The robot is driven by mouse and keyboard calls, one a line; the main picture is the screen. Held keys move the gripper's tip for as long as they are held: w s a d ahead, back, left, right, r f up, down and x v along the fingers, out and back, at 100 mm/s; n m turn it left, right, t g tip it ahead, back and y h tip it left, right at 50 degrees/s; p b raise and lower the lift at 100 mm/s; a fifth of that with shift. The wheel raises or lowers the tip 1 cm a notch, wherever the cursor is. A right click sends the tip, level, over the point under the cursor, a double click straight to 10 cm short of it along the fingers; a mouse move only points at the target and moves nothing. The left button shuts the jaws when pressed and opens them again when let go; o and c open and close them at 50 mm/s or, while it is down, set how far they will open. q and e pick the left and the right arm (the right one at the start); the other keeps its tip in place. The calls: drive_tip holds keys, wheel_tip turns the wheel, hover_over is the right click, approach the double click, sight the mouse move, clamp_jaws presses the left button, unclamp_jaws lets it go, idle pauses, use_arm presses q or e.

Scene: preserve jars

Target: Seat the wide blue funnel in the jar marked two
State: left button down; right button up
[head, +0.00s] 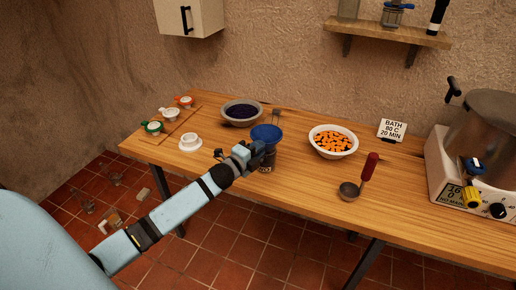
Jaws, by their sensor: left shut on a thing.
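The wide blue funnel (266,133) is upright over the worktop, with its open cone facing up. My left gripper (251,150) is shut on the funnel at its near left side. A dark-looking glass jar (267,162) stands on the worktop directly below the funnel, close to the front edge. The gripper partly hides the jar's top, so I cannot tell whether the spout is inside the mouth. No mark on this jar is readable. My right gripper is not in view.
A bowl of dark fruit (241,124) stands behind left, a bowl of orange pieces (352,152) to the right. A red-handled ladle (368,172) lies farther right, near the bath (448,180). A white ring-like piece (190,144) sits left. Glassware lies on the floor.

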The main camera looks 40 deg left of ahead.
use_arm(q)
drive_tip(key=shift+f, duration=0.3)
drive_tip(key=c, duration=1.1)
unclamp_jaws()
drive_tip(key=shift+o, duration=0.2)
drive_tip(key=shift+s, duration=0.1)
drive_tip(key=s+a+b, duration=0.1)
drive_tip(key=s+b, duration=0.1)
drive_tip(key=s, duration=1.1)
drive_tip(key=shift+s, duration=0.3)
drive_tip(key=shift+f, duration=0.1)
drive_tip(key=s+d+f+n+g+p, duration=0.1)
drive_tip(key=s+d+f+n+g, duration=0.1)
drive_tip(key=s+d+f+n, duration=0.3)
drive_tip(key=s+d+f+n+g+h+p, duration=0.1)
drive_tip(key=s+d+f+n, duration=0.3)
drive_tip(key=d, duration=0.6)
drive_tip(key=s+d+f+n+g+h+p, duration=0.1)
drive_tip(key=s+d+f+n+g+p, duration=0.2)
drive_tip(key=s+d+f+n+g, duration=0.1)
drive_tip(key=s+d+f+n, duration=0.1)
drive_tip(key=s+d+n, duration=0.1)
drive_tip(key=s+d, duration=0.1)
drive_tip(key=shift+s+d+f+n, duration=0.3)
drive_tip(key=shift+s+d+n, duration=0.05)
drive_tip(key=shift+d+n, duration=0.05)
